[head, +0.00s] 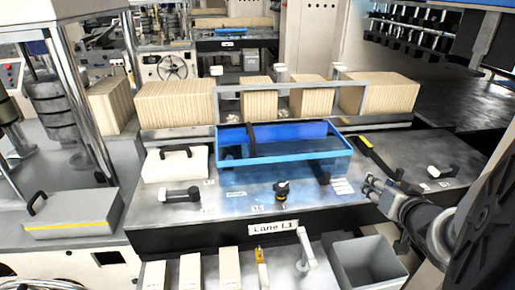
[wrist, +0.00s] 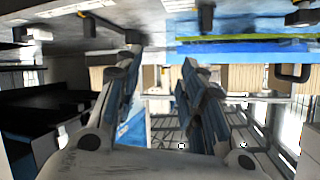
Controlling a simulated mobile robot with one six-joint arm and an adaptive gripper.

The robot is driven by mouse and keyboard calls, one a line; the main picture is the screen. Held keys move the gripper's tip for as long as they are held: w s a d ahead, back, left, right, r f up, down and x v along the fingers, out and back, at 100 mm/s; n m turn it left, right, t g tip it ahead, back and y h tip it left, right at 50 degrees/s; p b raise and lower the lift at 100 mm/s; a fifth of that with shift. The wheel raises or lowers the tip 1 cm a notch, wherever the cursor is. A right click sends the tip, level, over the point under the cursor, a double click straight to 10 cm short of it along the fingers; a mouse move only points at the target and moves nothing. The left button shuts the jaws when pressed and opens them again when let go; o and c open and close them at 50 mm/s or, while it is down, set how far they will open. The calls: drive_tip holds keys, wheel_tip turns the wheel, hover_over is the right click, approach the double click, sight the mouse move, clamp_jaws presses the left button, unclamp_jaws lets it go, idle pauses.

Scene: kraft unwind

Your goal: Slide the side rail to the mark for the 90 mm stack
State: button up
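A clear-fronted blue-rimmed guard (head: 230,168) stands in the middle of the lane. A dark bar (head: 318,167) shows inside its right part; I cannot tell whether it is the side rail. A black knob (head: 282,190) stands in front of the guard. The mark for 90 mm is too small to read.
Stacks of tan cartons (head: 175,103) stand behind the guard. A black-and-yellow handle (head: 378,158) lies to its right, a white box (head: 175,164) and black handle (head: 180,194) to its left. A grey bin (head: 368,264) and white boxes (head: 190,271) stand in front, by the Lane L1 sign (head: 273,227).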

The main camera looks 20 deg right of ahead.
drive_tip(key=a+f+n+t+y, duration=0.1)
drive_tip(key=a+n+y, duration=0.2)
drive_tip(key=a+n, duration=0.25)
drive_tip(key=p, duration=0.6)
approach(329, 175)
drive_tip(key=b+x, duration=0.3)
drive_tip(key=x, duration=0.4)
drive_tip(key=shift+a+f, duration=0.1)
drive_tip(key=shift+f, duration=0.05)
drive_tip(key=shift+w+f+b, duration=0.2)
drive_tip(key=shift+w+b, duration=0.1)
drive_tip(key=shift+w, duration=0.5)
clamp_jaws()
drive_tip(key=shift+s, duration=0.1)
